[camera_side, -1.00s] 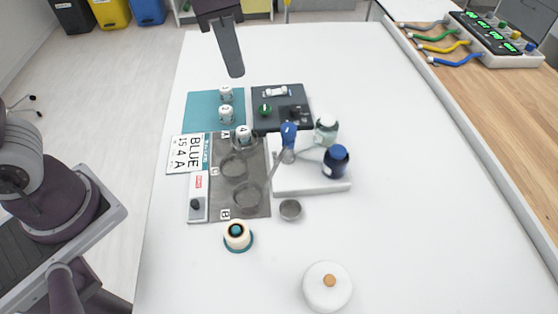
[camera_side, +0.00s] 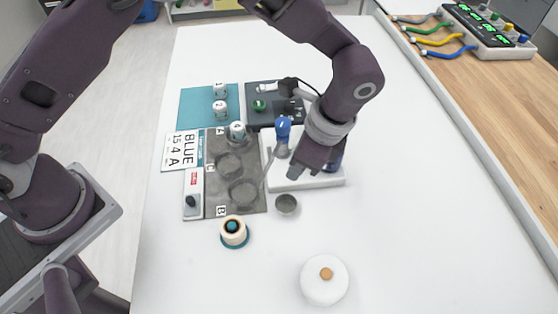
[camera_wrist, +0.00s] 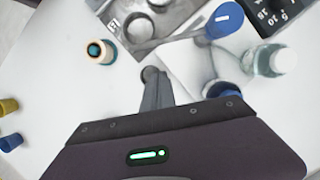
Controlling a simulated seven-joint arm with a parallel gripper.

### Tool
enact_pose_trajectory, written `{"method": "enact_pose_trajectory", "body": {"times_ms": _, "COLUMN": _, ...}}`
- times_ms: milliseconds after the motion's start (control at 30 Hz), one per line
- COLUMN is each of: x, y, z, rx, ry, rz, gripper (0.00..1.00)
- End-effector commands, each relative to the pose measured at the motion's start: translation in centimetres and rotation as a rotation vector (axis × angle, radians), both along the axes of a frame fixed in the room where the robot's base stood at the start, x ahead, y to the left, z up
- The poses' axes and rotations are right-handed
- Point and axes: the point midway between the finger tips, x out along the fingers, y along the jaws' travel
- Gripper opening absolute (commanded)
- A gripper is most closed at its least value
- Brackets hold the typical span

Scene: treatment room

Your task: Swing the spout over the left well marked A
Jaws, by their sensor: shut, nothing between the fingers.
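The thin grey spout (camera_side: 265,178) runs from below a blue-topped knob (camera_side: 283,128) on the white base (camera_side: 310,184), with its free end near the lower well (camera_side: 243,193) by the B label. Well A (camera_side: 237,141) is at the top of the grey plate, with a white cup marked 4 (camera_side: 237,130) at it. A middle well (camera_side: 230,164) lies between them. My gripper (camera_side: 292,173) is shut and empty, pointing down over the white base, right of the spout; contact cannot be told. In the wrist view the blue knob (camera_wrist: 225,20) is ahead of the fingers (camera_wrist: 154,92).
A small grey cup (camera_side: 286,204) is just below the base. A cream ring piece (camera_side: 234,231) and a white lidded jar (camera_side: 325,280) are nearer. The table right of the base is clear.

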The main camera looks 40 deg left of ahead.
Motion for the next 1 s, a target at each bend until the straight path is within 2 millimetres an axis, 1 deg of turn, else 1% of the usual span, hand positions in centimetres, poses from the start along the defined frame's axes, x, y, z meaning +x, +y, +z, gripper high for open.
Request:
{"method": "enact_pose_trajectory", "body": {"times_ms": 33, "x": -0.2, "y": 1.1, "z": 0.1, "rx": 0.001, "ry": -0.001, "rz": 0.004, "gripper": 0.00}}
{"method": "enact_pose_trajectory", "body": {"times_ms": 100, "x": -0.5, "y": 2.0, "z": -0.1, "rx": 0.001, "ry": -0.001, "rz": 0.004, "gripper": 0.00}}
{"method": "enact_pose_trajectory", "body": {"times_ms": 233, "x": -0.8, "y": 3.1, "z": -0.3, "rx": 0.000, "ry": -0.002, "rz": 0.004, "gripper": 0.00}}
{"method": "enact_pose_trajectory", "body": {"times_ms": 367, "x": -0.9, "y": 3.5, "z": -0.4, "rx": 0.000, "ry": -0.002, "rz": 0.004, "gripper": 0.00}}
{"method": "enact_pose_trajectory", "body": {"times_ms": 733, "x": -1.0, "y": 3.5, "z": -0.4, "rx": 0.000, "ry": -0.003, "rz": -0.006, "gripper": 0.00}}
{"method": "enact_pose_trajectory", "body": {"times_ms": 867, "x": -1.1, "y": 3.8, "z": -0.3, "rx": 0.000, "ry": -0.003, "rz": -0.039, "gripper": 0.00}}
{"method": "enact_pose_trajectory", "body": {"times_ms": 1000, "x": -1.5, "y": 4.4, "z": -0.3, "rx": -0.001, "ry": -0.002, "rz": -0.109, "gripper": 0.00}}
